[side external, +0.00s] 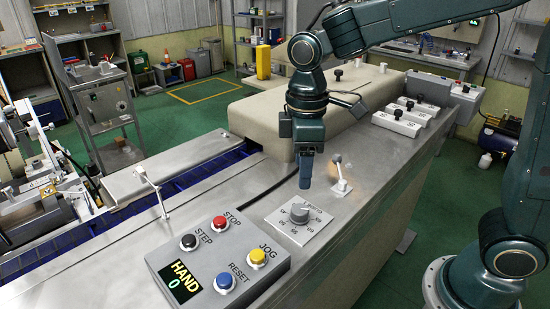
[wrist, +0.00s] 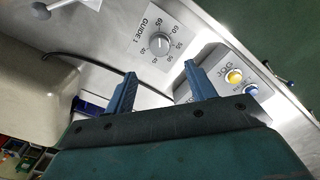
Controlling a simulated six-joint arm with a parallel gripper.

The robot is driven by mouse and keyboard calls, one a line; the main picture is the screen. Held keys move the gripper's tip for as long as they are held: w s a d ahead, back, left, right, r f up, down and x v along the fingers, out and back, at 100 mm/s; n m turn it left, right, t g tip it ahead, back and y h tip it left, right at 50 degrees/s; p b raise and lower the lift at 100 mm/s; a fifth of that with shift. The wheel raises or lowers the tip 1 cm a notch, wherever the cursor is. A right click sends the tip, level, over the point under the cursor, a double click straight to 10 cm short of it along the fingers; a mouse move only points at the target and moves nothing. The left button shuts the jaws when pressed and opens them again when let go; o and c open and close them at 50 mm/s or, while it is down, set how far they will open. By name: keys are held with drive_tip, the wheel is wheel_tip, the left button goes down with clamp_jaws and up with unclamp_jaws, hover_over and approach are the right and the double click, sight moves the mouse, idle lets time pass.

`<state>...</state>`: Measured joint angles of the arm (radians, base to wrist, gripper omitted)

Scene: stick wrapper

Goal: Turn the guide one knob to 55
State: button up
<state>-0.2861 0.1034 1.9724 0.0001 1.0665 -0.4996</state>
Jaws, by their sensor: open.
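The guide one knob (side external: 299,211) is a round grey dial on a square white plate on the steel bench top. In the wrist view the knob (wrist: 159,44) shows with the label GUIDE 1 and a scale from 40 to 65 around it. Its pointer is too small to read surely. My gripper (side external: 306,183) points down above the bench, a little behind the knob and apart from it. In the wrist view its two blue fingers (wrist: 160,76) are spread with nothing between them, and the knob lies beyond their tips.
A control box (side external: 215,262) with STOP, STEP, JOG and RESET buttons and a display reading HAND 0 stands left of the knob. A small lever (side external: 340,175) stands close right of my gripper. A beige cover (side external: 255,115) rises behind. Another lever (side external: 152,185) stands further left.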

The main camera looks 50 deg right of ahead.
sight(300, 209)
wheel_tip(300, 209, down, 10)
drive_tip(key=shift+f, duration=0.1)
idle(0.4)
drive_tip(key=c, duration=1)
drive_tip(key=shift+o, duration=0.2)
